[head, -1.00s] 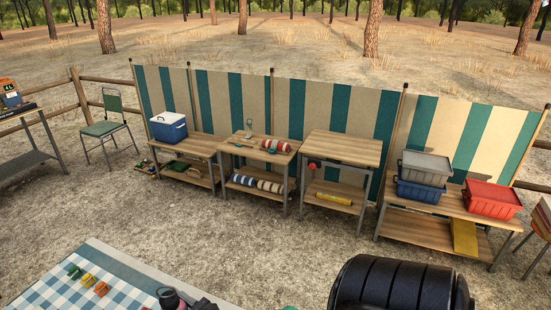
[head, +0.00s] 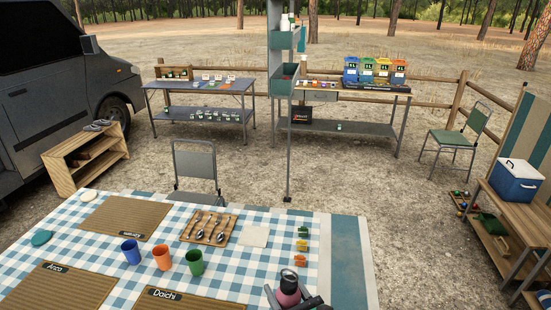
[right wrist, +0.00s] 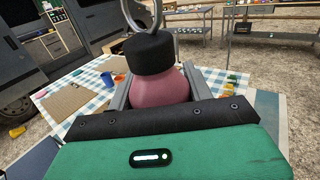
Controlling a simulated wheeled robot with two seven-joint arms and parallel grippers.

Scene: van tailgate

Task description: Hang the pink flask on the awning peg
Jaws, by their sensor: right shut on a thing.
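The pink flask (head: 288,289) has a dark cap and shows at the bottom of the head view, at the table's right end. My right gripper (head: 288,297) is shut on it. In the right wrist view the flask (right wrist: 160,87) stands between the two fingers (right wrist: 160,95), its black cap upward with a metal ring on top. Its lower part is hidden behind my gripper's body. I cannot tell whether it touches the table. The awning peg is not recognisable in either view. My left gripper is not in view.
The table (head: 347,260) has a checked cloth with placemats, a blue cup (head: 131,252), an orange cup (head: 162,257), a green cup (head: 195,262) and a cutlery tray (head: 209,227). A grey post (head: 289,150) with shelves stands behind it. A chair (head: 196,170) stands at its far side.

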